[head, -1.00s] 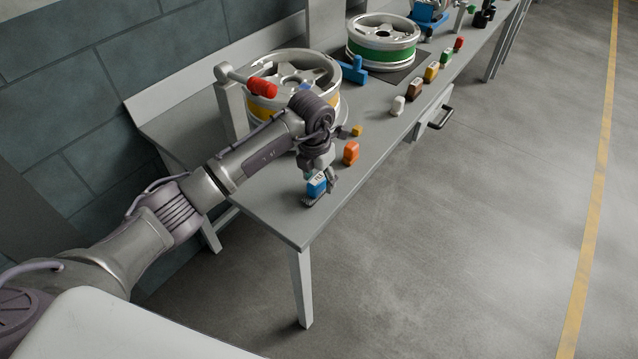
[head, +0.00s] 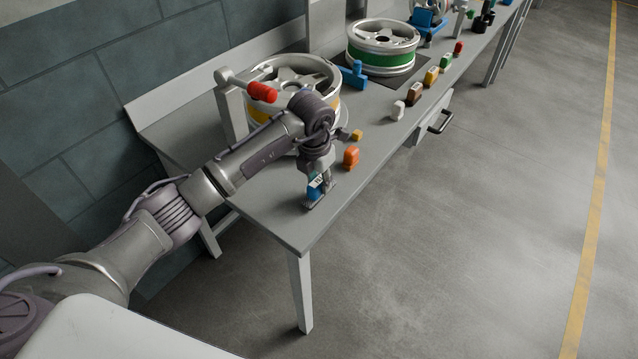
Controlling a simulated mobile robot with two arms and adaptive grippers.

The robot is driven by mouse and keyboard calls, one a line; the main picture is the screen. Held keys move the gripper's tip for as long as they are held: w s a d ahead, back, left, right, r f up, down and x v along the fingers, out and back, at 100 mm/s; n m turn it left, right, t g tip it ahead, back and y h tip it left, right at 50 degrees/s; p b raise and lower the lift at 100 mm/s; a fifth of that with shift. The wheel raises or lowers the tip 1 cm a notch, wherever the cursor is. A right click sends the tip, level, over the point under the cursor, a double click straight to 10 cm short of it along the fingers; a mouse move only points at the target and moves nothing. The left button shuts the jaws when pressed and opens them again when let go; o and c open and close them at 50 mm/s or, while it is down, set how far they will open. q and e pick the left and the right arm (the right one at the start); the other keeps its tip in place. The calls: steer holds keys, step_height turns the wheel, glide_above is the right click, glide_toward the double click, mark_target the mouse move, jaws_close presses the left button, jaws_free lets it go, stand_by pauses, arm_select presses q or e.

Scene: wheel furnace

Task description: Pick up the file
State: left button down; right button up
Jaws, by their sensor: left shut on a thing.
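The file, as I take it, is a small blue piece (head: 313,191) with a white label on top and a dark flat base. It is at the near end of the grey workbench (head: 290,228). My left gripper (head: 321,187) reaches down over it from above and is shut on it. The fingers hide part of the blue piece. I cannot tell whether its base touches the bench top. My right gripper is not in view.
An orange block (head: 351,158) stands close to the right of my left gripper. A wheel with a yellow band (head: 292,80) and a red-ended handle (head: 262,91) are behind my arm. Several small coloured blocks line the bench's front edge. A green-banded wheel (head: 382,48) stands further back.

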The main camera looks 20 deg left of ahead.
arm_select(q)
steer(key=r, duration=0.2)
steer(key=d+r+b, duration=0.1)
steer(key=r, duration=0.1)
steer(key=shift+s, duration=0.15)
steer(key=s+d+r+b, duration=0.1)
steer(key=s+d+r, duration=0.1)
steer(key=d, duration=0.3)
steer(key=s+d+r+b, duration=0.1)
steer(key=s+d+r, duration=0.1)
steer(key=d+r, duration=0.2)
steer(key=shift+d+r, duration=0.15)
steer(key=shift+d, duration=0.35)
